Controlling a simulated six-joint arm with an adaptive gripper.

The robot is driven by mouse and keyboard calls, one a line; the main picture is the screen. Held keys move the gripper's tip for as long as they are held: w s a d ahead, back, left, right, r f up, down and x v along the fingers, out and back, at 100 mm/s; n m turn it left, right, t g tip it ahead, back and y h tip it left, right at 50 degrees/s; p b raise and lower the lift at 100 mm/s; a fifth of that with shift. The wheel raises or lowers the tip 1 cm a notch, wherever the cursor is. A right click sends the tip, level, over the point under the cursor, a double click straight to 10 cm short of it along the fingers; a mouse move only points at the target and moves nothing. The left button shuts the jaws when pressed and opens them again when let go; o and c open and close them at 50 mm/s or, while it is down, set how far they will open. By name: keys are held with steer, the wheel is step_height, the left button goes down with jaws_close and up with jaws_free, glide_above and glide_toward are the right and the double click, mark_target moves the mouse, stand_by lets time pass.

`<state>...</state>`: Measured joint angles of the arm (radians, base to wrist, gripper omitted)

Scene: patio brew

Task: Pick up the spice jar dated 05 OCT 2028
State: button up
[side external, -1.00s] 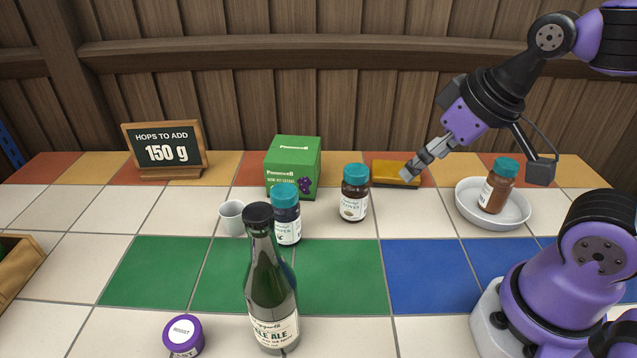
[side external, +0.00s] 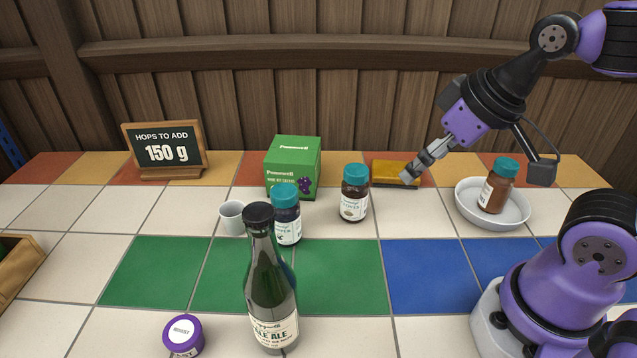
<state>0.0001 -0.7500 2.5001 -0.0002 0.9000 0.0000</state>
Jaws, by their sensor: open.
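Three spice jars with teal lids stand in view. One dark jar (side external: 286,222) is partly hidden behind the bottle. A second jar (side external: 354,196), labelled like cloves, stands right of it on the white tiles. A third jar (side external: 497,187) with reddish-brown contents stands tilted in a white bowl (side external: 520,216) at the right. No date can be read on any of them. My gripper (side external: 412,176) is open and empty, in the air between the cloves jar and the bowl, in front of the yellow-brown box.
A green bottle (side external: 270,290) stands at the front, with a purple-lidded tub (side external: 184,335) to its left. A white cup (side external: 232,217), a green box (side external: 293,165), a yellow-brown box (side external: 394,173) and a chalkboard sign (side external: 165,150) stand further back. The blue tiles (side external: 430,276) are partly clear.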

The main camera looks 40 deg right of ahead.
steer(key=shift+o, duration=0.4)
steer(key=n+g, duration=0.1)
steer(key=n, duration=0.1)
glide_above(297, 199)
steer(key=s, duration=0.3)
step_height(297, 199, down, 5)
steer(key=shift+y, duration=0.3)
steer(key=x, duration=0.4)
steer(key=shift+w+d+f, duration=0.1)
steer(key=shift+w+f, duration=0.05)
steer(key=shift+w, duration=0.3)
steer(key=x, duration=0.5)
steer(key=shift+w+a+f, duration=0.25)
steer(key=shift+w+a, duration=0.05)
steer(key=shift+w, duration=0.1)
steer(key=c, duration=1.3)
